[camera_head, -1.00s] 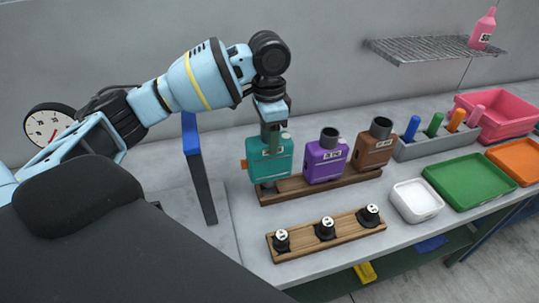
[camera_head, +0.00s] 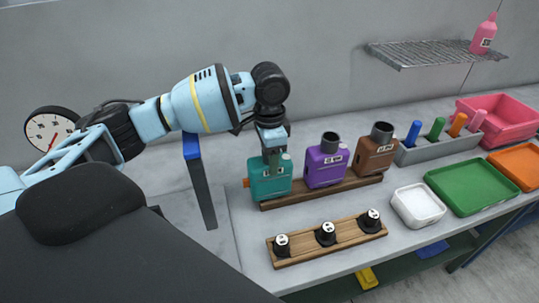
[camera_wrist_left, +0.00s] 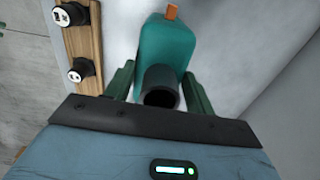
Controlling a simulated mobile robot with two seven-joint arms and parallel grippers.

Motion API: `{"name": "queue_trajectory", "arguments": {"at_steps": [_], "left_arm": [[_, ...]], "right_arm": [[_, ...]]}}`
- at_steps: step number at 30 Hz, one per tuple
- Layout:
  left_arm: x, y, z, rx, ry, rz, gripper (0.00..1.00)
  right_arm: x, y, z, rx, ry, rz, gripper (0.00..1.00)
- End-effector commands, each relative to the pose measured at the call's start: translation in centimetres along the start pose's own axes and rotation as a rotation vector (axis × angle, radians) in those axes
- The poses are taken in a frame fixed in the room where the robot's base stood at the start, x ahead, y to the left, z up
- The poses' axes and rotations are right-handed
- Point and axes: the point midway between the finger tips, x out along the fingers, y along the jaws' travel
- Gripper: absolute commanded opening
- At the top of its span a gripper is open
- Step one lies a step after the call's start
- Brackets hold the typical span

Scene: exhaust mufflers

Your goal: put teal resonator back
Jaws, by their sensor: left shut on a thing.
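The teal resonator (camera_head: 266,185) is upright at the left end of the wooden rack (camera_head: 320,191), left of the purple one. My left gripper (camera_head: 272,158) is shut on it from above. In the left wrist view the teal body (camera_wrist_left: 166,48) and its dark open neck (camera_wrist_left: 160,86) lie between my two fingers. Its base is at rack height; I cannot tell whether it rests fully on the rack. A purple resonator (camera_head: 324,168) and a brown resonator (camera_head: 372,158) stand on the same rack. My right gripper is not in view.
A front wooden strip (camera_head: 345,238) bears three black knobs with white tops. A white tray (camera_head: 417,205), green tray (camera_head: 470,188) and grey holder with coloured pegs (camera_head: 440,148) are to the right. A blue-topped post (camera_head: 199,180) stands left of the resonators.

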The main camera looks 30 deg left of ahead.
Motion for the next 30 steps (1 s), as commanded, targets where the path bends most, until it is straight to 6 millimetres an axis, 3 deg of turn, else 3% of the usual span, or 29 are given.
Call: {"name": "queue_trajectory", "arguments": {"at_steps": [1,2,6,18,23,30], "left_arm": [[-0.1,0.0,-0.1,0.0,0.004,-0.001,0.13],[0.0,0.0,0.0,0.0,0.001,0.0,0.57],[0.1,0.0,0.0,0.0,0.0,0.0,0.75],[-0.5,0.0,-0.1,0.0,0.002,-0.001,0.76],[-2.9,0.0,-0.1,0.001,0.004,-0.002,0.76],[-7.9,0.0,-0.1,0.0,0.004,-0.002,0.76]], "right_arm": [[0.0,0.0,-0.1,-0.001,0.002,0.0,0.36],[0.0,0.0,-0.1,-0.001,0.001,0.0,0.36],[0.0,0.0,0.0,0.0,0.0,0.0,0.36],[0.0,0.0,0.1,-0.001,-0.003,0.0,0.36],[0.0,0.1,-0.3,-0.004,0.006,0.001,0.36],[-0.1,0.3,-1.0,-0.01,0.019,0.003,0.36]]}}
